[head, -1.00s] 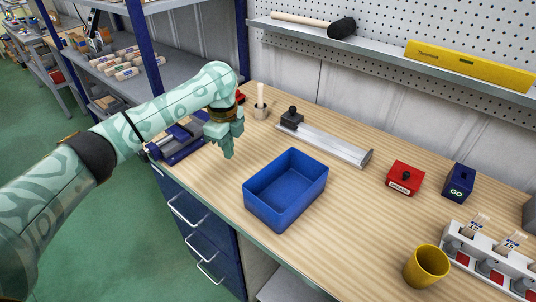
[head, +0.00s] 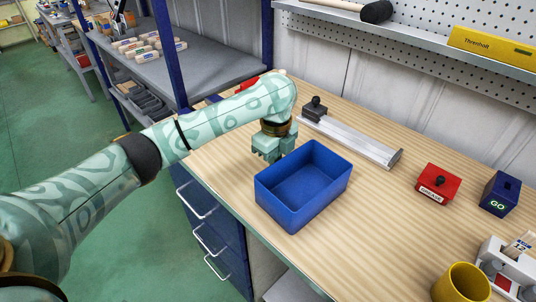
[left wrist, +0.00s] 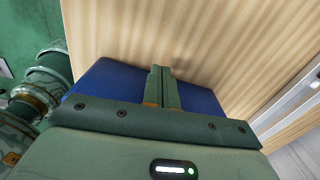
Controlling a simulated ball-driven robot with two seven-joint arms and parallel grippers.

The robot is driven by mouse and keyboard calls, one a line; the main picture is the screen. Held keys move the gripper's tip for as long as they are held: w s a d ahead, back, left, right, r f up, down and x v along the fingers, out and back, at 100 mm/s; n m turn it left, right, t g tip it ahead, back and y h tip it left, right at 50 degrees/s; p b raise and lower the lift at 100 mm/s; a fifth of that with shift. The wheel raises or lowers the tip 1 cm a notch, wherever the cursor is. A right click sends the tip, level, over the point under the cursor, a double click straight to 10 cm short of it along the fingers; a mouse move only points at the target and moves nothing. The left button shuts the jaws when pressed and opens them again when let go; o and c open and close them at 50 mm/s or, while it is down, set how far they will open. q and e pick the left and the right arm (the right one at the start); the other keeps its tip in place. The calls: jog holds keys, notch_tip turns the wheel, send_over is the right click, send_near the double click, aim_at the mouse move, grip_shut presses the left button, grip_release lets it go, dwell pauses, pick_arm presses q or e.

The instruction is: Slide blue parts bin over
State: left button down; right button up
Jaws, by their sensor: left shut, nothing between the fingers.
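The blue parts bin (head: 303,186) is an open, empty rectangular tray on the wooden workbench, near its front edge. My left gripper (head: 274,158) points down just beyond the bin's far left corner, close to its wall. Its fingers are shut with nothing between them. In the left wrist view, the shut fingers (left wrist: 161,85) stand in front of the blue bin (left wrist: 105,85), which shows on both sides of them. I cannot tell whether they touch it. My right gripper is in neither view.
A metal rail with a dark slider (head: 350,137) lies behind the bin. A red box (head: 437,183), a blue GO box (head: 499,193) and a yellow cup (head: 462,285) stand to the right. Bare bench (head: 380,225) lies between the bin and these.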

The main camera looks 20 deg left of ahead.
aim_at(303, 197)
pick_arm(q)
jog(key=shift+d, duration=0.3)
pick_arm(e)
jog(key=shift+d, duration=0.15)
pick_arm(q)
jog(key=shift+s, duration=0.1)
